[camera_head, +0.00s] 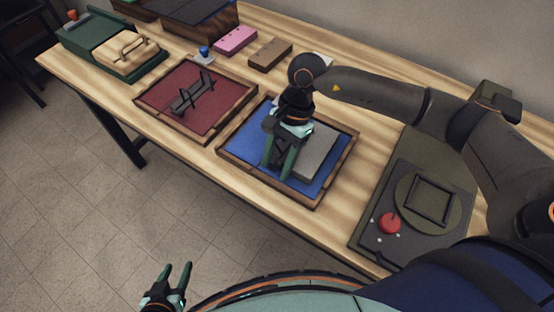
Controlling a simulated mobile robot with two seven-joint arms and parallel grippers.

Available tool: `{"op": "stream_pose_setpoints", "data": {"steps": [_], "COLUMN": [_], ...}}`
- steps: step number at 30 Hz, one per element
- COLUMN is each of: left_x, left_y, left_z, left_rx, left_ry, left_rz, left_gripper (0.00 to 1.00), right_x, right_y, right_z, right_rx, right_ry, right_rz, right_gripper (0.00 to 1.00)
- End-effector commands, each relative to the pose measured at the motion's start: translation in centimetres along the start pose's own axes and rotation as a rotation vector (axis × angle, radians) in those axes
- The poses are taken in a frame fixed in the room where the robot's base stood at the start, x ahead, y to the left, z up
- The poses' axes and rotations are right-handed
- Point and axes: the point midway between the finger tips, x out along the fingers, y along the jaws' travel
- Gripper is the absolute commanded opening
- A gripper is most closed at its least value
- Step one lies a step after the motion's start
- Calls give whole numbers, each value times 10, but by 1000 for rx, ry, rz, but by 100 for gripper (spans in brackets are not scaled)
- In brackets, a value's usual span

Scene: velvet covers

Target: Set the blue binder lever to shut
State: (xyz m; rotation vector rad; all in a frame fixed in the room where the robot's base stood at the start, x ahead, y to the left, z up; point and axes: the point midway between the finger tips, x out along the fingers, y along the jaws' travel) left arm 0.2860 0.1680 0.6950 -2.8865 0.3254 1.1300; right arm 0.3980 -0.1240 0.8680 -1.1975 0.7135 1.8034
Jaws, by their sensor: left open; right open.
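The blue binder (238,147), a wooden-framed tray with blue lining, lies on the table in the middle of the view. A grey block (318,158) lies on its right part. My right gripper (277,175) is over the tray, pointing down, with its fingers open just left of the grey block. The gripper covers the middle of the tray, and I cannot make out the lever or its position. I cannot tell whether the fingers touch anything. My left gripper (177,270) is open and empty, over the floor in front of the table.
A red-lined tray (212,84) with a dark ringed mechanism (192,95) lies to the left. A dark panel with a red knob (389,223) is at right. Behind are a blue-knobbed piece (205,54), a pink block (235,40) and a brown block (270,54). A green box (85,40) is far left.

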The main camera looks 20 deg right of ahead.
Motion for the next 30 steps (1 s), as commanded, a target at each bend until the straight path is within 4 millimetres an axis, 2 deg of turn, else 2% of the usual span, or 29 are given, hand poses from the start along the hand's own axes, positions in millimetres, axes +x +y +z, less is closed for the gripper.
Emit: {"op": "stream_pose_setpoints", "data": {"steps": [2, 13, 30], "left_x": [0, 0, 0], "left_y": [0, 0, 0], "left_z": [0, 0, 0], "left_rx": [0, 0, 0], "left_ry": [0, 0, 0], "left_rz": [0, 0, 0], "left_gripper": [50, 50, 50], "right_x": [0, 0, 3], "right_y": [0, 1, 5], "right_z": [0, -1, -3], "right_rx": [0, 1, 8], "right_ry": [0, 1, 4], "right_rz": [0, 5, 16], "right_gripper": [43, 2, 0]}}
